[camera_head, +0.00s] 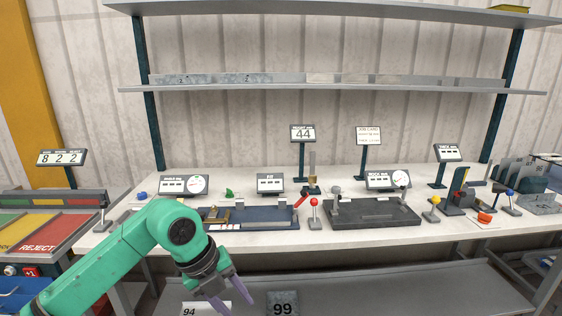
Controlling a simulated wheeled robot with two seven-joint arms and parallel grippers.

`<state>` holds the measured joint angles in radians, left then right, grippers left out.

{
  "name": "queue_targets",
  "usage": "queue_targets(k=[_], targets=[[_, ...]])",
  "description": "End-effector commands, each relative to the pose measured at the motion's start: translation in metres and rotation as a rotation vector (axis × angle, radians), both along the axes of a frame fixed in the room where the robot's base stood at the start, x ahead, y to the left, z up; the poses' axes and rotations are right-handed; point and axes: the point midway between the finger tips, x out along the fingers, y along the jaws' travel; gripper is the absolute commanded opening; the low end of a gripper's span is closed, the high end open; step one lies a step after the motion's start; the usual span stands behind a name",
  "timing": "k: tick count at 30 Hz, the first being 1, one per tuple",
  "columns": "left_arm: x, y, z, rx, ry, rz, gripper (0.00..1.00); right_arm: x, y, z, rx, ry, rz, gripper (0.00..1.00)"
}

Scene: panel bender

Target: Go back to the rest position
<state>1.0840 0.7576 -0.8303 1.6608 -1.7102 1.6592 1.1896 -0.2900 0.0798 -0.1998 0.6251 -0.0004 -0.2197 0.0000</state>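My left arm is green and reaches in from the lower left. My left gripper (238,305) points down and to the right in front of the workbench (285,240), over the lower shelf (390,291). Its two purple-grey fingers stand apart with nothing visible between them, so it looks open. One fingertip is close to the picture's bottom edge. My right arm and gripper are not in view.
The bench carries a brass-fitted fixture (246,218), a dark flat fixture (372,213), a red-knobbed lever (314,213) and several displays. Plates marked 94 (196,309) and 99 (283,303) lie near the gripper. A reject tray (58,236) stands left.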

Motion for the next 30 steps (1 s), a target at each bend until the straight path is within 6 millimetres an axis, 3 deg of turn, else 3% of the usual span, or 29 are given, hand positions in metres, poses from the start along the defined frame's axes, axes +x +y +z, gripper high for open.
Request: queue_targets(k=[3,5,8,11,12,14,16,20,23,26,30], targets=[[0.005,-0.048,-0.008,-0.32,0.075,-0.04,0.45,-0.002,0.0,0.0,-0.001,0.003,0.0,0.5],[0.016,-0.069,-0.007,-0.52,0.101,-0.018,0.45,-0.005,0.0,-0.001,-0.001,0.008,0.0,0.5],[0.054,-0.084,-0.013,-0.896,0.121,0.151,0.45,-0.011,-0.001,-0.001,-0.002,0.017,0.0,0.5],[0.111,-0.051,-0.06,-1.2,0.099,0.536,0.45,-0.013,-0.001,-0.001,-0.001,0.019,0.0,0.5],[0.125,-0.03,-0.088,-1.251,0.087,0.689,0.45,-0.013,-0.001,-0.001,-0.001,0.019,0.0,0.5],[0.135,0.0,-0.134,-1.28,0.074,0.897,0.45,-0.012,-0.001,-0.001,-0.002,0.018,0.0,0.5],[0.133,0.033,-0.192,-1.267,0.068,1.121,0.45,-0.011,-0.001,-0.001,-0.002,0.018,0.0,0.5],[0.098,0.087,-0.297,-1.159,0.078,1.481,0.45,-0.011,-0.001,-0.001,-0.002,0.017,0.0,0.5],[0.048,0.119,-0.371,-1.025,0.106,1.716,0.45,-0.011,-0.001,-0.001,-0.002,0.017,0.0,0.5],[-0.016,0.144,-0.436,-0.862,0.147,1.921,0.45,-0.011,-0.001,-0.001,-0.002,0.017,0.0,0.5],[-0.124,0.165,-0.509,-0.601,0.231,2.157,0.45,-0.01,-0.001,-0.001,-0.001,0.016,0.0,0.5]])
